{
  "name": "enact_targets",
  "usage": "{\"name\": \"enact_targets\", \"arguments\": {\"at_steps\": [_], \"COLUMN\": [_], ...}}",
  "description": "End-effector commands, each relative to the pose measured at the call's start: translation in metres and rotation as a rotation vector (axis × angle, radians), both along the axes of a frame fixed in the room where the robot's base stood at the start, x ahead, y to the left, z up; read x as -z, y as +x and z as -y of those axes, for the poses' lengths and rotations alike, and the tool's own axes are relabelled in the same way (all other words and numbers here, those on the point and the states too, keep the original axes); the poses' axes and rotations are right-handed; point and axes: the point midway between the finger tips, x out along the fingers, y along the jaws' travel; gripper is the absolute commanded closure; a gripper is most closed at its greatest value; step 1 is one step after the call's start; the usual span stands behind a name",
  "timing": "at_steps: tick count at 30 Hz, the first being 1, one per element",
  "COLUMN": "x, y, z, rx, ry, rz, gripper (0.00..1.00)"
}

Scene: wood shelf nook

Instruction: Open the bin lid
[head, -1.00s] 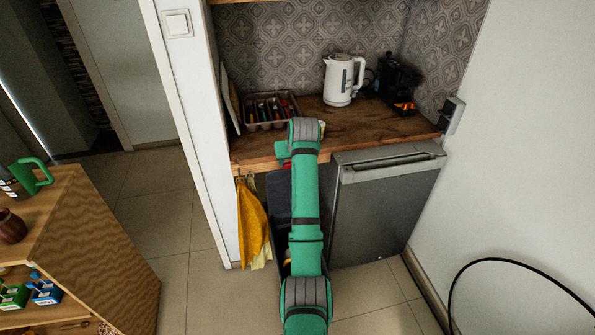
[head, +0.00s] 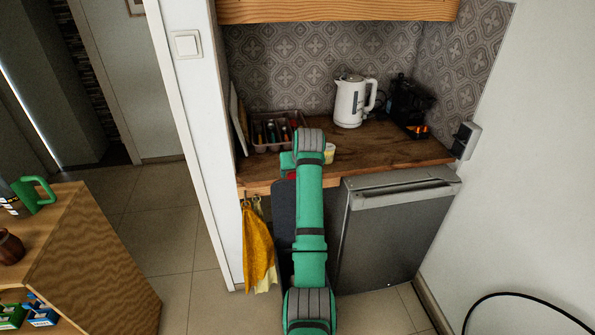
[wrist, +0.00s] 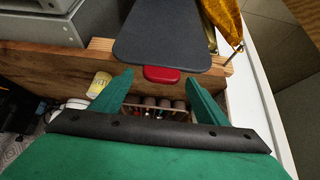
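The bin lid (wrist: 165,38) is a dark grey panel with a red tab (wrist: 161,74) at its end in the wrist view. In the head view, the lid (head: 284,215) shows left of my arm, below the counter edge. The bin body is mostly hidden, and I cannot tell the lid's angle for sure. My gripper (wrist: 158,90) is open and empty, its two green fingers spread either side of the red tab's line. The tab appears just beyond the fingertips, with no visible contact. In the head view my arm mostly hides the gripper.
The wooden counter (head: 375,150) carries a cutlery tray (head: 262,146), white kettle (head: 350,102), black coffee machine (head: 405,105) and small pale cup (head: 329,153). A grey fridge (head: 390,235) stands right of the bin; a yellow towel (head: 258,245) hangs left. Open floor lies left.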

Motion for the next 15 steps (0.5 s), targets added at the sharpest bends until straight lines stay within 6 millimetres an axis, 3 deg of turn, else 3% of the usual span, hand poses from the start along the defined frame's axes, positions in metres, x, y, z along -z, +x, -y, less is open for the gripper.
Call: {"name": "enact_targets", "arguments": {"at_steps": [10, 15], "x": [-0.004, -0.020], "y": [-0.001, -0.011], "z": [-0.006, -0.001], "rx": [-0.006, -0.005], "ry": [0.000, 0.000], "rz": [0.002, 0.005], "gripper": [0.31, 0.31]}}
